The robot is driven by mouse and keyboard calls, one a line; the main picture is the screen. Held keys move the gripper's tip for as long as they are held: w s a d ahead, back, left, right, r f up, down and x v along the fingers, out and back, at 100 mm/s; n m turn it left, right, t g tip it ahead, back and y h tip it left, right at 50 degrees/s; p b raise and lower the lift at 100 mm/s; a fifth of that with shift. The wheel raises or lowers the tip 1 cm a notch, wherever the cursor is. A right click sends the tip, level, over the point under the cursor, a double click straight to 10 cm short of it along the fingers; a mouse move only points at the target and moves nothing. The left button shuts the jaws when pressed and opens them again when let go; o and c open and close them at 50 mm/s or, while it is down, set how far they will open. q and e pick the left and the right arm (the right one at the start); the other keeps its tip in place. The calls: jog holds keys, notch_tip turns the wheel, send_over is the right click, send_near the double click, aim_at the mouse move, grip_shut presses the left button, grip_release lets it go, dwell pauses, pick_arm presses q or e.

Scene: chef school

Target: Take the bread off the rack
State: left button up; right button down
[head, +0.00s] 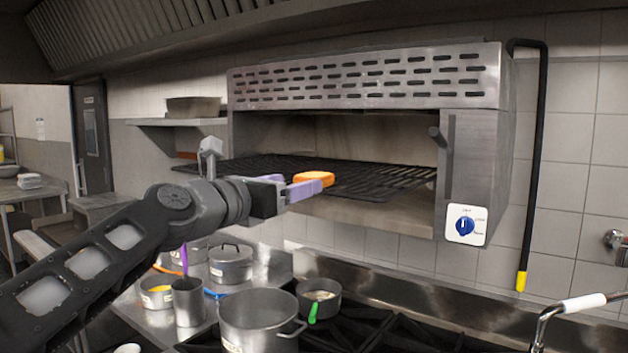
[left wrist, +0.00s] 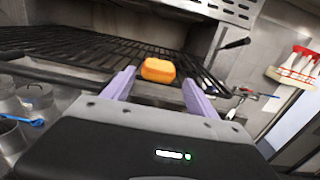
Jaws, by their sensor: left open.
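The bread (head: 316,178) is a small orange-brown loaf lying at the front edge of the black wire rack (head: 385,182) in the wall-mounted oven. My left gripper (head: 298,190) is at the rack's front edge with its purple fingers pointing at the bread. In the left wrist view the bread (left wrist: 158,70) shows just beyond and between the two open fingertips (left wrist: 158,84). I cannot tell whether a finger touches it. The rack (left wrist: 80,50) also shows in the left wrist view. My right gripper is in neither view.
The steel oven housing (head: 365,80) overhangs the rack, with a side panel and blue knob (head: 465,225) at right. Below are a large pot (head: 262,312), a small pan (head: 318,296) with a green-handled utensil, and a lidded pot (head: 231,262). A shelf (head: 175,122) is at left.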

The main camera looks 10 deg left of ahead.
aim_at(307, 176)
pick_arm(q)
jog(key=p+x, duration=0.1)
jog(key=x, duration=0.4)
jog(key=shift+w, duration=0.2)
jog(key=shift+s, duration=0.1)
jog(key=c, duration=1.1)
